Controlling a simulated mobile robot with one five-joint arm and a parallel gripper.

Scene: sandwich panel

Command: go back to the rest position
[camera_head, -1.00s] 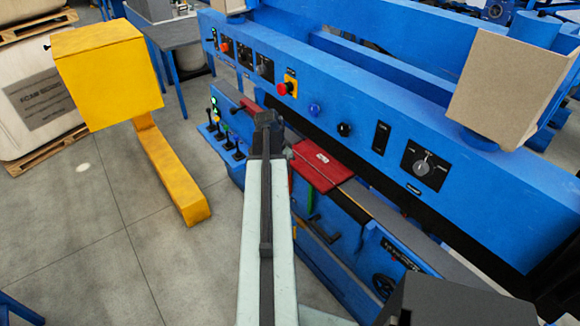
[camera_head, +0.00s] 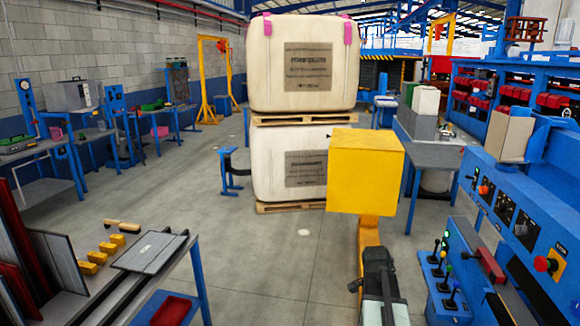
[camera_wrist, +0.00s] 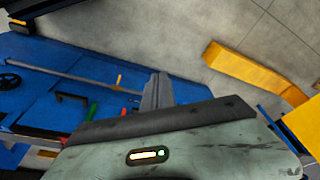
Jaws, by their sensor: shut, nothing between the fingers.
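My gripper (camera_head: 377,268) shows at the end of my pale arm, low and right of centre in the head view. It is shut and empty. In the wrist view its dark grey end (camera_wrist: 156,95) points up from the pale wrist housing, with nothing held. It is in front of the yellow post (camera_head: 369,236), which bears a yellow box (camera_head: 365,172). The blue machine panel (camera_head: 508,222), with a red and yellow knob, levers and small switches, is to the right of the gripper. A gap shows between them in the head view.
A workbench (camera_head: 150,252) with yellow blocks and boards stands at the lower left. Stacked white sacks (camera_head: 304,75) on pallets stand ahead. A grey table (camera_head: 428,153) is behind the yellow box. Open grey floor (camera_head: 270,270) lies between bench and yellow post.

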